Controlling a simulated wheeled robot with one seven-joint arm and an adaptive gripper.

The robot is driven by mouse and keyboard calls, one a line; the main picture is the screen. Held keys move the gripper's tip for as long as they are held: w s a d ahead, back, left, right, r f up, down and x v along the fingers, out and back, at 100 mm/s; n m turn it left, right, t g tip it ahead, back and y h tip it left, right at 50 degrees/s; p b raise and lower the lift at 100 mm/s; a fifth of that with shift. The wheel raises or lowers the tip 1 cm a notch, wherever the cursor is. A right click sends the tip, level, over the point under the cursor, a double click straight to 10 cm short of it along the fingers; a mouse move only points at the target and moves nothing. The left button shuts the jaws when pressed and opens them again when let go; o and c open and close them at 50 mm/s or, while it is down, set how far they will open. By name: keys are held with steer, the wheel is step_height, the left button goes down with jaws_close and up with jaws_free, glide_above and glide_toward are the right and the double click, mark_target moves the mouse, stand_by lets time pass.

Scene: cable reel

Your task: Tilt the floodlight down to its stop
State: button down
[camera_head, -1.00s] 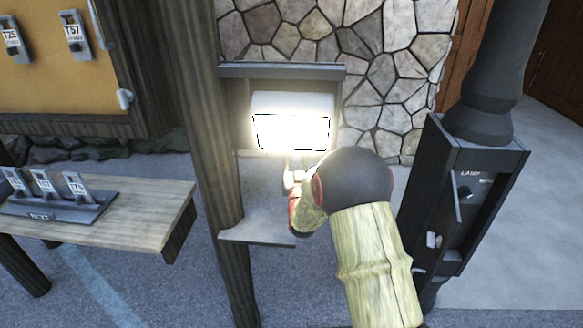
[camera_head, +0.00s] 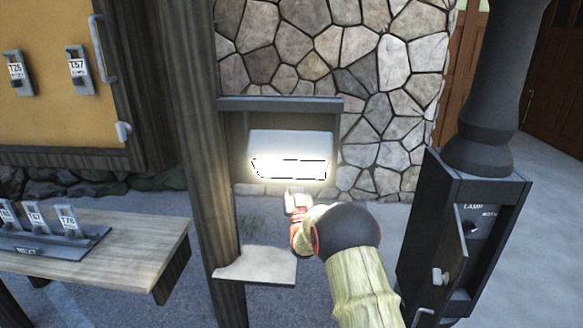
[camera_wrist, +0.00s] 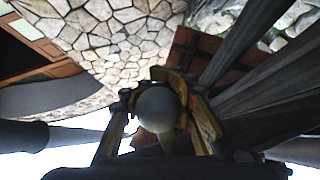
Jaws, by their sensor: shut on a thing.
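The floodlight (camera_head: 290,146) is a pale box with a glowing front, set in a grey frame between the wooden post and the stone wall. Its housing faces forward and its bright lit face shows as a narrow strip along the lower part, angled downward. My gripper (camera_head: 294,203) is just below the floodlight. In the wrist view my gripper (camera_wrist: 158,120) is shut on a round grey knob (camera_wrist: 155,108), which sits between its yellow-padded fingers. The knob's join to the floodlight is hidden.
A wooden post (camera_head: 200,150) stands close on the left, with a small ledge (camera_head: 255,266) below the floodlight. A bench (camera_head: 120,245) with tagged holders is at left. A black cabinet (camera_head: 425,230) with an open door stands at right.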

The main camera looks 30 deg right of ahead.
steer(key=shift+d+r+h, duration=0.2)
steer(key=shift+r+h, duration=0.05)
steer(key=shift+h, duration=0.05)
steer(key=c, duration=2)
jaws_free()
steer(key=shift+d, duration=0.1)
steer(key=o, duration=0.6)
steer(key=shift+f, duration=0.15)
steer(key=v, duration=1.2)
